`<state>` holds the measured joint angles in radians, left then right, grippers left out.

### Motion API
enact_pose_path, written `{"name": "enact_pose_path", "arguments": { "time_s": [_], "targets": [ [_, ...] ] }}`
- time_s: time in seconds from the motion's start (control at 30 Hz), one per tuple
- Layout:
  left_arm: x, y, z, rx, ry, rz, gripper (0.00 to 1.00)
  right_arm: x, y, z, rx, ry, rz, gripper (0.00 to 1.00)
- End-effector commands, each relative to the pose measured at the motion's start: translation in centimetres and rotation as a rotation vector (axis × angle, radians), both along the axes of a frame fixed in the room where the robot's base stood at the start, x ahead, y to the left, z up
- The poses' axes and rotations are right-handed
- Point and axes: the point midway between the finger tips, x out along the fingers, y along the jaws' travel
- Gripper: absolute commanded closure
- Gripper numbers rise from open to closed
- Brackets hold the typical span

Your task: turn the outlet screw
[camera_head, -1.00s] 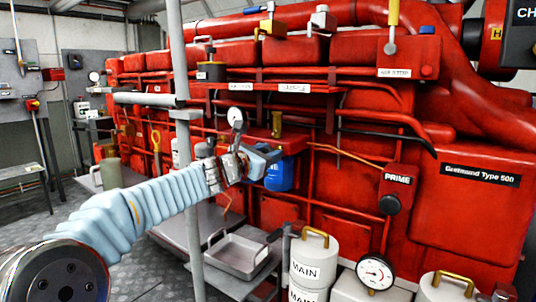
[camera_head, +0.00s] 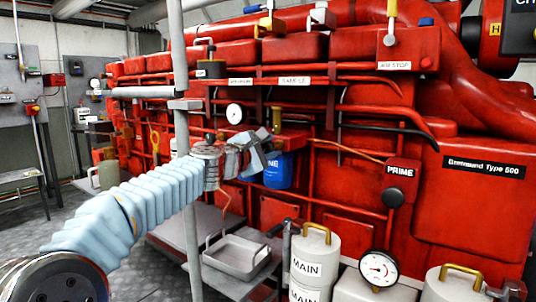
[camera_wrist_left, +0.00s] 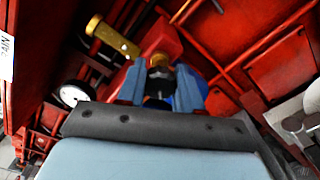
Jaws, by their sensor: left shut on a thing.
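My left gripper (camera_head: 268,146) reaches in from the left to the front of the red engine, just above a blue container. In the left wrist view its two blue fingers (camera_wrist_left: 158,88) are closed on a small round brass-coloured piece (camera_wrist_left: 157,60) with a dark part below it. This piece appears to be the outlet screw; in the head view the gripper hides it. A separate brass cylinder (camera_head: 276,117) stands upright just behind and above the gripper. It also shows in the left wrist view (camera_wrist_left: 113,37), apart from the fingers. My right gripper is not in view.
The blue container (camera_head: 279,172) hangs under the gripper. A white dial gauge (camera_head: 235,114) is left of it. A grey vertical post (camera_head: 190,225) stands close beside my left forearm. A metal tray (camera_head: 237,256) and white MAIN canisters (camera_head: 315,258) are below.

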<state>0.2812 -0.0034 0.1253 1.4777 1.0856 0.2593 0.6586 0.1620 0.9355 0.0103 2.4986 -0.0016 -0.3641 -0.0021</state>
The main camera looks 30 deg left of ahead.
Motion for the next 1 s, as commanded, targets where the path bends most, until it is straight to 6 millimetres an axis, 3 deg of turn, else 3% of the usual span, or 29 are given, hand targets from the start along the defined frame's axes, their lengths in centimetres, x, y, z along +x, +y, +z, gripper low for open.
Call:
{"name": "enact_pose_path", "arguments": {
  "time_s": [0.43, 1.0],
  "targets": [
    [0.0, -0.2, -0.3, 0.266, -0.02, -0.004, 0.95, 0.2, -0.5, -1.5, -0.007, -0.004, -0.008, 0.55],
    [0.0, -0.1, -0.2, 0.322, -0.023, -0.004, 0.95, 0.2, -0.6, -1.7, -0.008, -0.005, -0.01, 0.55]
  ]
}}
